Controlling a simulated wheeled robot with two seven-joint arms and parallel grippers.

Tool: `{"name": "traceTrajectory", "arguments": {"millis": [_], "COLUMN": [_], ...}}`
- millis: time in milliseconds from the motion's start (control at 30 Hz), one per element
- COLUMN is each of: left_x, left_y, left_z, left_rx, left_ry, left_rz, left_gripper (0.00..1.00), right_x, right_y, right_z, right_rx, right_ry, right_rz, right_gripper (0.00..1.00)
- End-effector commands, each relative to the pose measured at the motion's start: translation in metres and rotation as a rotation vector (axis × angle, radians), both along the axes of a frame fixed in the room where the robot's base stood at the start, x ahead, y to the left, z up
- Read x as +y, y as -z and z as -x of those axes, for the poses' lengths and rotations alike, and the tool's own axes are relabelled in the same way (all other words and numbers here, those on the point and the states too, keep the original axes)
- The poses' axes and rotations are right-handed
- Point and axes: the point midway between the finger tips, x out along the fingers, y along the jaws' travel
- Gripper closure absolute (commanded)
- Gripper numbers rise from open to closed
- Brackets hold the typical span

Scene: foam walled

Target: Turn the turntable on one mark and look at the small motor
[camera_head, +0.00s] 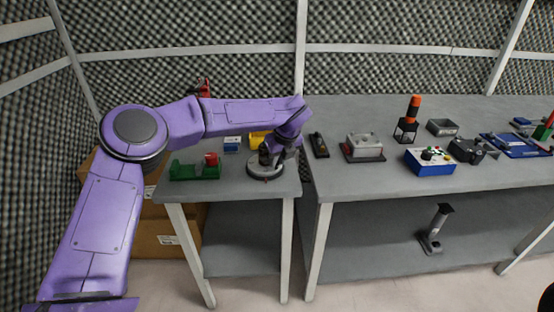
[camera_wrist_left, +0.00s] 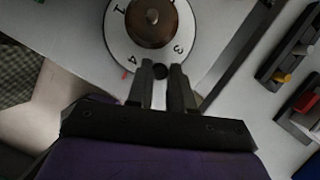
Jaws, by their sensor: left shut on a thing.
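The turntable (camera_head: 267,173) stands on the smaller table at its right front. In the left wrist view its white disc (camera_wrist_left: 117,41) carries the black numerals 1, 3 and 4. A brown round thing with a metal centre (camera_wrist_left: 152,18), perhaps the small motor, sits on the middle of the disc. A red mark (camera_wrist_left: 124,75) lies just outside the rim near the 4. My left gripper (camera_wrist_left: 161,73) is shut on a small dark peg (camera_wrist_left: 160,72) at the disc's rim. In the head view this gripper (camera_head: 268,150) reaches down over the turntable and hides part of it.
A green holder (camera_head: 185,172) with a red part, a blue box (camera_head: 232,143) and a yellow bin (camera_head: 258,138) share the small table. The larger table (camera_head: 345,185) at right holds a grey box (camera_head: 363,146), a blue control box (camera_head: 430,162) and other devices.

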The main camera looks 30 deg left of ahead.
Motion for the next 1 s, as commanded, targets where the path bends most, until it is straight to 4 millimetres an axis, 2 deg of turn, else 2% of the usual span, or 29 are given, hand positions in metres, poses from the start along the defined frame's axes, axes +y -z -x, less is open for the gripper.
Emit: {"name": "traceTrajectory", "arguments": {"millis": [367, 400, 467, 767, 867, 1000], "left_x": [0.000, 0.000, 0.000, -0.001, -0.005, -0.015], "left_y": [-0.002, -0.002, -0.002, -0.003, -0.014, -0.044], "left_z": [-0.001, -0.001, -0.001, 0.000, 0.002, 0.009], "left_rx": [-0.004, -0.006, -0.004, -0.003, -0.006, -0.008], "left_ry": [-0.002, -0.001, -0.002, -0.001, -0.001, 0.000], "left_rz": [0.001, 0.000, 0.001, 0.001, 0.000, 0.001], "left_gripper": [1.00, 0.73, 0.55, 0.55, 0.55, 0.55], "right_x": [0.000, 0.000, 0.000, 0.000, 0.000, 0.000], "right_y": [0.000, 0.000, 0.000, 0.000, 0.002, 0.006], "right_z": [0.000, 0.000, 0.000, 0.000, 0.000, 0.000], "right_rx": [0.000, 0.000, 0.000, 0.000, 0.000, 0.000], "right_ry": [0.000, 0.000, 0.000, 0.000, 0.000, 0.000], "right_rz": [0.000, 0.000, 0.000, 0.000, 0.000, 0.000], "right_gripper": [0.57, 0.57, 0.57, 0.57, 0.57, 0.57]}}
